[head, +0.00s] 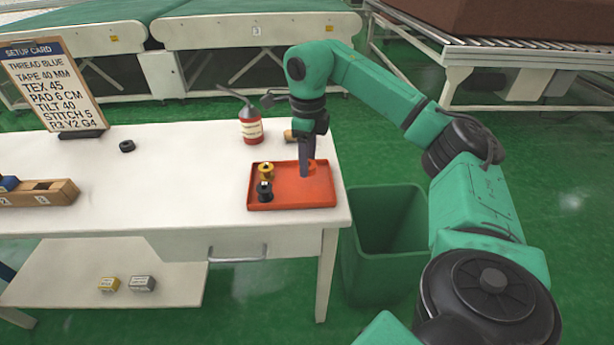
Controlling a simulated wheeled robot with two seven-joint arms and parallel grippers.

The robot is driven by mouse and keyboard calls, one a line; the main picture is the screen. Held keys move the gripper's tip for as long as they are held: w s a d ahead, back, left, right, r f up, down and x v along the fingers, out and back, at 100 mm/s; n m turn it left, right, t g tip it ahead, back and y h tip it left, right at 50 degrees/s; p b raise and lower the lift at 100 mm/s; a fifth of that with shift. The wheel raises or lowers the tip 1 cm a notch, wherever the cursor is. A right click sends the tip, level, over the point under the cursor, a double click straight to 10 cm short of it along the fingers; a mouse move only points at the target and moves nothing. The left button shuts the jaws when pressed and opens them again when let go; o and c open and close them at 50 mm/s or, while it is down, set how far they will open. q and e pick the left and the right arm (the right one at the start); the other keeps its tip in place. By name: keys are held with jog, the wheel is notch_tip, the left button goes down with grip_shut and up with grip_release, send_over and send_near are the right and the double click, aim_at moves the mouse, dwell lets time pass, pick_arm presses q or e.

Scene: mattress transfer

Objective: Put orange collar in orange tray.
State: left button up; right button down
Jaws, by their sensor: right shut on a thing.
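The orange tray (322,196) lies near the right end of the white table. My right gripper (307,172) points down over the right half of the tray. It is shut on the orange collar (311,167), which shows only in part between and beside the fingers. Whether the collar touches the tray floor is hard to tell. A yellow spool-like piece (266,171) and a black one (265,190) stand in the left part of the tray. My left gripper is not in view.
A red oil can (250,127) stands behind the tray, with a small tan piece (290,136) beside it. A black ring (127,146), a setup card (52,85) and a wooden numbered holder (40,193) are further left. A green bin (385,230) stands right of the table. The table's middle is clear.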

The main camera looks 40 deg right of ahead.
aim_at(308, 185)
notch_tip(308, 185, down, 4)
jog(key=shift+f, duration=0.15)
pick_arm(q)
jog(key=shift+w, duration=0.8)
pick_arm(e)
jog(key=shift+c, duration=1.7)
grip_release()
